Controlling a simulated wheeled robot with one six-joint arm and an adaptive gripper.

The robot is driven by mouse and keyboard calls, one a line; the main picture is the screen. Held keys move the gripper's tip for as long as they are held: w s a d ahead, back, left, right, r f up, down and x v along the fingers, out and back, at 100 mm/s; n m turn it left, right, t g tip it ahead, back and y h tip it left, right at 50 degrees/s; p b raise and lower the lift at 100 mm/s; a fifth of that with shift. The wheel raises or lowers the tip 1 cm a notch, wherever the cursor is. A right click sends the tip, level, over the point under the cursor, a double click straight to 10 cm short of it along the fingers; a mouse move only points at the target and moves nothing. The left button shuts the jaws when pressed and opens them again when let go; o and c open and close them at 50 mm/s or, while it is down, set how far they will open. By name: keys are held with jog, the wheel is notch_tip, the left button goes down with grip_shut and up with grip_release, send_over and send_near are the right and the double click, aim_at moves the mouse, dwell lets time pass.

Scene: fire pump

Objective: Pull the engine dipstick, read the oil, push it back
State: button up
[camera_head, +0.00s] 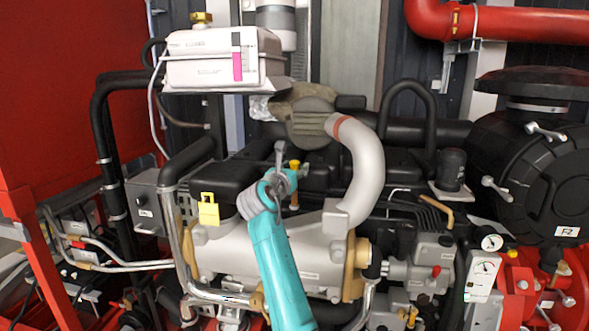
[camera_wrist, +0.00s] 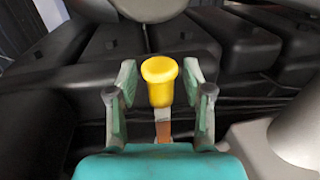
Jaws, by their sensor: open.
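The dipstick's yellow handle (camera_head: 295,166) stands upright above the engine (camera_head: 280,255), right by my gripper (camera_head: 290,160). In the wrist view the handle (camera_wrist: 160,82) is a yellow, flared cap. It sits between the two open fingers of my gripper (camera_wrist: 160,72), with a visible gap on each side. Below the cap a short pale strip and a brown strip (camera_wrist: 163,131) show. The lower end is hidden behind the teal gripper body. I cannot tell how deep the stick sits or read any oil mark.
A thick grey hose (camera_head: 362,170) curves close to the right of the gripper. A black box with a yellow tag (camera_head: 209,209) stands to the left. A white tank (camera_head: 222,62) is behind. Dark ribbed engine covers (camera_wrist: 265,45) lie beyond the fingers. Gauges (camera_head: 491,242) sit at right.

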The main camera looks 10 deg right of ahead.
jog(key=v, duration=1.1)
jog(key=shift+s+a, duration=0.25)
jog(key=shift+s, duration=0.1)
